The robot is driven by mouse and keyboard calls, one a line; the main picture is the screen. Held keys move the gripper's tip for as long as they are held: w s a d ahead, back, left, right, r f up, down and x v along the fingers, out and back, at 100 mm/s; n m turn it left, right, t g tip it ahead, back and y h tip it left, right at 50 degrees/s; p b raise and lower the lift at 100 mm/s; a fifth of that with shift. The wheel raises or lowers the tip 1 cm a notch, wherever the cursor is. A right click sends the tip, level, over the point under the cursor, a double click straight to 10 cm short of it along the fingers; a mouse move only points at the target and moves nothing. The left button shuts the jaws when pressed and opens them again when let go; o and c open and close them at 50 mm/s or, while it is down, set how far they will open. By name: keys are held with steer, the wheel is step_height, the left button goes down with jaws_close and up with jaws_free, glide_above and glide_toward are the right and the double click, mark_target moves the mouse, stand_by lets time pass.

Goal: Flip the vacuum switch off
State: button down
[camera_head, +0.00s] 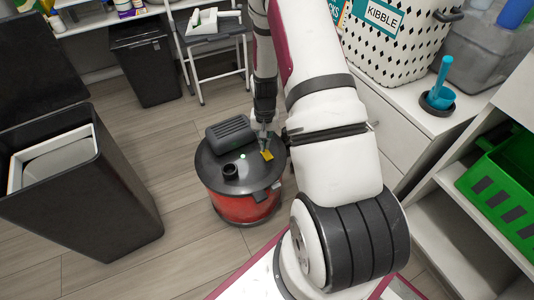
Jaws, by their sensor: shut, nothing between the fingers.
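The vacuum (244,204) is a red canister with a dark grey lid, standing on the wood floor at the picture's middle. A yellow switch (267,155) sits on the right side of its lid. A small green light (243,157) glows left of the switch. My gripper (264,147) is shut and empty, pointing down at the lid right by the yellow switch. I cannot tell whether the fingertips touch it. My arm reaches down from the right and hides part of the vacuum's right side.
A large open black bin (110,195) stands at left. A smaller black bin (146,65) and a metal-framed stand (213,37) are behind. A white cabinet (395,130) with a kibble basket (385,45) is at right, beside shelves holding a green crate (505,190). Floor between bin and vacuum is clear.

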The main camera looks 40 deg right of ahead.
steer(key=shift+f+b, duration=1)
steer(key=shift+f, duration=0.35)
stand_by(0.9)
steer(key=shift+r, duration=0.1)
steer(key=shift+r+p, duration=2.45)
steer(key=shift+r, duration=0.95)
